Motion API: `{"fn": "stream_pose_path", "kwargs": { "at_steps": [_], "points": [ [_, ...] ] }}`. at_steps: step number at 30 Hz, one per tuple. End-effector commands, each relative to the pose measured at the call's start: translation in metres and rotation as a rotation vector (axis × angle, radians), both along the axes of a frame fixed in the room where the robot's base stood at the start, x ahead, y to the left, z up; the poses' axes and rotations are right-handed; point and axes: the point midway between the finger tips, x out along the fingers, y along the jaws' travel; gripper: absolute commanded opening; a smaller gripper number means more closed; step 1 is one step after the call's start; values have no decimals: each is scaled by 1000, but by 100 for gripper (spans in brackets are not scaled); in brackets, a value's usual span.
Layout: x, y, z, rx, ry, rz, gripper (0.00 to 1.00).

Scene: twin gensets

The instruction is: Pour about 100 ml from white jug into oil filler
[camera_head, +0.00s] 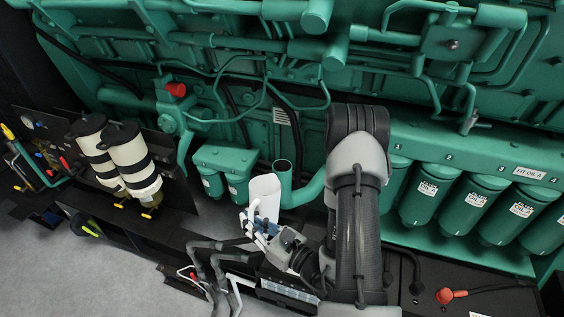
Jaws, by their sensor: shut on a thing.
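The white jug (264,197) is near the middle of the head view, standing roughly upright with a slight tilt. My gripper (262,226) is shut on the jug at its lower left side, where its handle appears to be. The jug's contents cannot be seen. The oil filler (283,170) looks to be the green open-topped pipe just right of the jug; its dark mouth faces up. The jug's rim and the pipe mouth lie close together in the picture. Whether they touch cannot be told.
The green engine (270,80) fills the back. Green oil filters (471,205) stand at right, partly behind my arm. Two cream filter canisters (133,160) are at left, with a red cap (176,90) above. Grey floor (60,260) is clear at lower left.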

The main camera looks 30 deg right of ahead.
Motion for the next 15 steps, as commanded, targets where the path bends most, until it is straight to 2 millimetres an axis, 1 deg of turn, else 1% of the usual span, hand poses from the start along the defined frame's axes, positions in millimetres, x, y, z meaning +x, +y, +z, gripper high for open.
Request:
{"fn": "stream_pose_path", "kwargs": {
  "at_steps": [1, 15],
  "points": [
    [1, -2, 10, 21, 10, -1, 0],
    [15, -21, 52, 273, 173, -5, 0]
  ]
}}
